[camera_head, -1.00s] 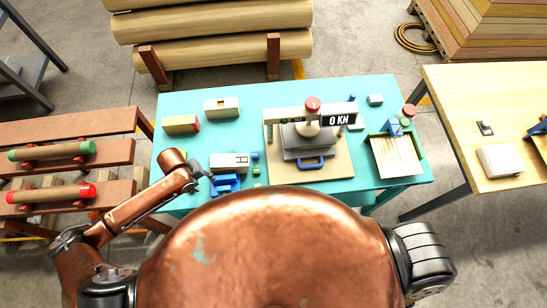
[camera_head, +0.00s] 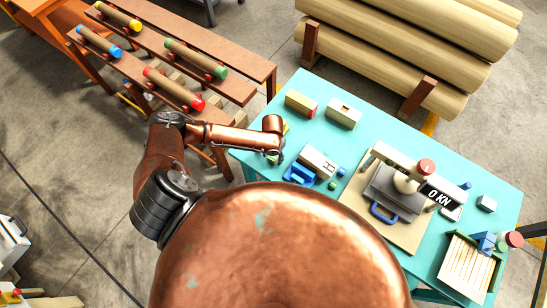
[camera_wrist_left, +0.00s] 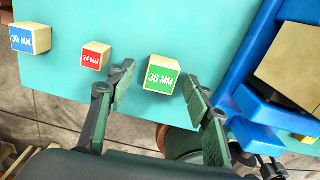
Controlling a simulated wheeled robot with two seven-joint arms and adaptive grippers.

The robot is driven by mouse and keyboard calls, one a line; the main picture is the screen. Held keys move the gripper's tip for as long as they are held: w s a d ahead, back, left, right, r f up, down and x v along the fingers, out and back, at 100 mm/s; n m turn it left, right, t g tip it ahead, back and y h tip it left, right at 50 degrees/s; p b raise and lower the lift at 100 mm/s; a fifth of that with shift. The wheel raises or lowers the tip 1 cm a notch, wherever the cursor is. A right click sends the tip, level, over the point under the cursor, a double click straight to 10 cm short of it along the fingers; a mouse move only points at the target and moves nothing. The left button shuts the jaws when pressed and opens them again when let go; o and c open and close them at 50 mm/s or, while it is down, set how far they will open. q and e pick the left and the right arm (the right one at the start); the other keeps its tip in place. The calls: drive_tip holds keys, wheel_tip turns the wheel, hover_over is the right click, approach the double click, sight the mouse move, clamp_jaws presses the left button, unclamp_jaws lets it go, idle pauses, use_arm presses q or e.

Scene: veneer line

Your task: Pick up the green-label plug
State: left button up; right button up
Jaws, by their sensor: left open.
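The green-label plug (camera_wrist_left: 163,75), a small wooden block marked 36 MM, sits on the turquoise table top in the left wrist view. My left gripper (camera_wrist_left: 157,82) is open, its fingertips on either side of the plug's near part; I cannot tell whether they touch it. A smaller red-label plug marked 24 MM (camera_wrist_left: 95,56) lies left of the left finger. A blue-label plug marked 30 MM (camera_wrist_left: 31,38) is farther left. In the head view my left gripper (camera_head: 276,157) is over the table's left edge, partly hidden by its arm. My right gripper is not in view.
A blue holder (camera_head: 300,174) stands close right of my left gripper; it also shows in the wrist view (camera_wrist_left: 255,136). A press (camera_head: 393,190) with a 0 KN display stands mid-table. Wooden blocks (camera_head: 301,103) lie behind. A rack (camera_head: 237,90) holding rollers stands left.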

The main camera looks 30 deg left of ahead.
use_arm(q)
drive_tip(key=shift+f, duration=0.3)
drive_tip(key=shift+c, duration=0.4)
drive_tip(key=c, duration=0.8)
drive_tip(key=shift+r, duration=0.15)
drive_tip(key=shift+r, duration=0.25)
wheel_tip(320, 180, up, 2)
drive_tip(key=shift+w+r+b, duration=0.1)
drive_tip(key=shift+r+b, duration=0.1)
drive_tip(key=shift+b, duration=0.35)
drive_tip(key=s+r, duration=0.3)
drive_tip(key=s, duration=0.1)
drive_tip(key=s+r+b, duration=0.1)
drive_tip(key=s+r, duration=0.2)
drive_tip(key=s, duration=0.2)
drive_tip(key=s+r, duration=0.4)
drive_tip(key=s, duration=0.1)
drive_tip(key=shift+s+d, duration=0.1)
drive_tip(key=shift+d, duration=0.3)
